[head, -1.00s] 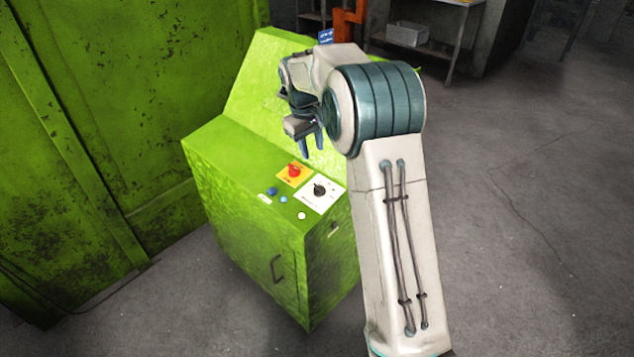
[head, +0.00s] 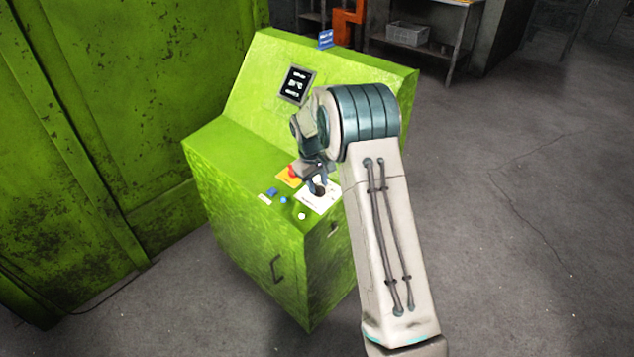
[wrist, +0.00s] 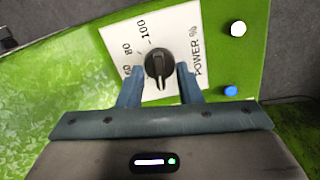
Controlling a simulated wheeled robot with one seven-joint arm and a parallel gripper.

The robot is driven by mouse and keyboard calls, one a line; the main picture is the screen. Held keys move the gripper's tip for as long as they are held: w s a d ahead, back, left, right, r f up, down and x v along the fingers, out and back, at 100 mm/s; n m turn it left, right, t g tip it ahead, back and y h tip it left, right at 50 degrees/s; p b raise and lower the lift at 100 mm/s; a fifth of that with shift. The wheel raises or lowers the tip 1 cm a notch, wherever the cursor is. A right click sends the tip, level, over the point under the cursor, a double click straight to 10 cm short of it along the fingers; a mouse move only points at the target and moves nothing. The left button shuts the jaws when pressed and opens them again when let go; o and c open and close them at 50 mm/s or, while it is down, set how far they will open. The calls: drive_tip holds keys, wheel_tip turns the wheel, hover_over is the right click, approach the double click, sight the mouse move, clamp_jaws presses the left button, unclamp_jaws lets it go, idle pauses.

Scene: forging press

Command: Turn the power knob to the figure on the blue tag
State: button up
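The black power knob (wrist: 158,66) sits on a white plate (wrist: 195,45) marked "POWER %", with 100, 80 and a partly hidden 60 legible in the wrist view. The knob's pointer is hard to read there. My gripper (wrist: 160,80) is open, with one blue-grey finger on each side of the knob and a gap to it. In the head view my gripper (head: 318,183) is low over the plate and partly covers the knob. The blue tag (head: 326,39) stands on the console's top edge; its writing is too small to read.
A dark display (head: 296,85) is on the sloped panel. Open floor lies to the right.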

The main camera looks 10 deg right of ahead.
clamp_jaws()
drive_tip(key=shift+m, duration=0.4)
drive_tip(key=m+b, duration=0.1)
drive_tip(key=m, duration=0.1)
drive_tip(key=shift+f+m+b, duration=0.1)
drive_tip(key=shift+m+b, duration=0.2)
drive_tip(key=m+b, duration=0.1)
drive_tip(key=m, duration=0.3)
drive_tip(key=shift+m, duration=0.3)
drive_tip(key=m, duration=0.3)
drive_tip(key=shift+m+b, duration=0.3)
drive_tip(key=m, duration=0.4)
drive_tip(key=shift+d, duration=0.1)
